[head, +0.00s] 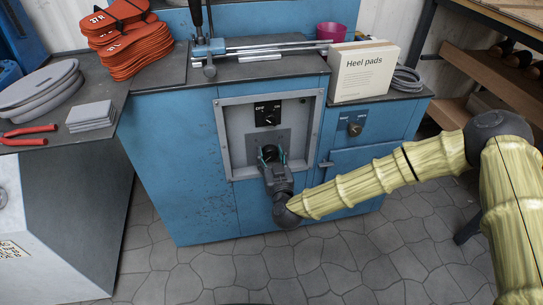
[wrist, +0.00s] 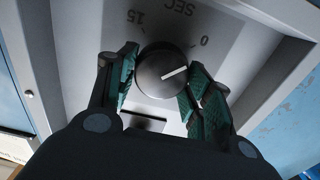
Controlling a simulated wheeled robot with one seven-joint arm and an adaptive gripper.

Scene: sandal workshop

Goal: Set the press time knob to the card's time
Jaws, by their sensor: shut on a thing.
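The press time knob (wrist: 158,80) is a dark round knob on a grey plate, seen close in the wrist view. Its white pointer line aims right and slightly up, roughly toward the 0 side. Upside-down markings 15, SEC and 0 show around it. My gripper (wrist: 162,83) is shut on the knob, with a green-padded finger on each side. In the head view my gripper (head: 271,157) reaches into the recessed grey panel (head: 221,135) and mostly hides this knob. I cannot make out a card giving a time.
A separate knob (head: 355,127) is on the blue cabinet (head: 190,170) to the right. A Heel pads box (head: 365,75), a pink cup (head: 330,32) and orange soles (head: 130,50) stand on top. The paved floor in front is clear.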

